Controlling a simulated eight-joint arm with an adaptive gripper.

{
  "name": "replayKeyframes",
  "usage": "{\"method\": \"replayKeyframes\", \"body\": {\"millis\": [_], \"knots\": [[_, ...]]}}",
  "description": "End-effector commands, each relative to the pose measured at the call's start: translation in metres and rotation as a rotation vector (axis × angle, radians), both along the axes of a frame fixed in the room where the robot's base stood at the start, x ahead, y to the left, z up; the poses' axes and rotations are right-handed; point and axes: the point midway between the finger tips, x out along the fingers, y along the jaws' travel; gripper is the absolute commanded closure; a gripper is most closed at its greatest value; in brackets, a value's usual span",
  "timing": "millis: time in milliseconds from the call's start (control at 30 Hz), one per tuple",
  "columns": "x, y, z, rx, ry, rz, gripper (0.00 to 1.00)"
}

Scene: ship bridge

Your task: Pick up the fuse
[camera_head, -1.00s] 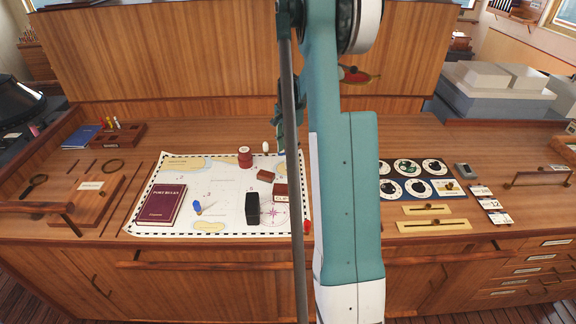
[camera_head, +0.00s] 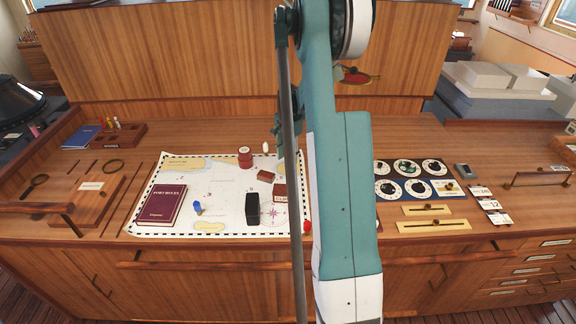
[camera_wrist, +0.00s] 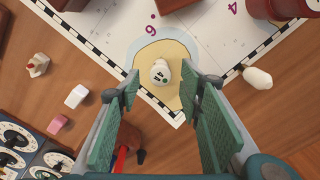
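A small white rounded piece with dark markings (camera_wrist: 160,72), which looks like the fuse, lies on the tan corner patch of the chart (camera_wrist: 177,48) in the wrist view. I cannot be fully sure that it is the fuse. My gripper (camera_wrist: 160,81) is open, with its two green-padded fingers apart and the piece in line with the gap between the tips. I see no contact, and the height above it is hard to judge. In the head view my arm hides this piece and much of my gripper.
A white bottle-shaped piece (camera_wrist: 257,78) lies right of the fingers, near a red cylinder (camera_wrist: 268,8). A white block (camera_wrist: 76,96), a pink block (camera_wrist: 58,123) and a dial panel (camera_wrist: 14,140) are at left. A brown object (camera_wrist: 128,140) is below the left finger.

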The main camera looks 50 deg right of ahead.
Motion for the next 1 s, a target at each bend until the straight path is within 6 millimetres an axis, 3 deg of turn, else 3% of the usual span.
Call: {"method": "replayKeyframes", "body": {"millis": [333, 967, 1000], "knots": [[0.001, 0.000, -0.031, 0.000, 0.000, 0.000, 0.63], [0.001, 0.000, -0.034, 0.000, 0.000, 0.000, 0.63], [0.001, 0.000, -0.034, 0.000, 0.000, 0.000, 0.68]]}}
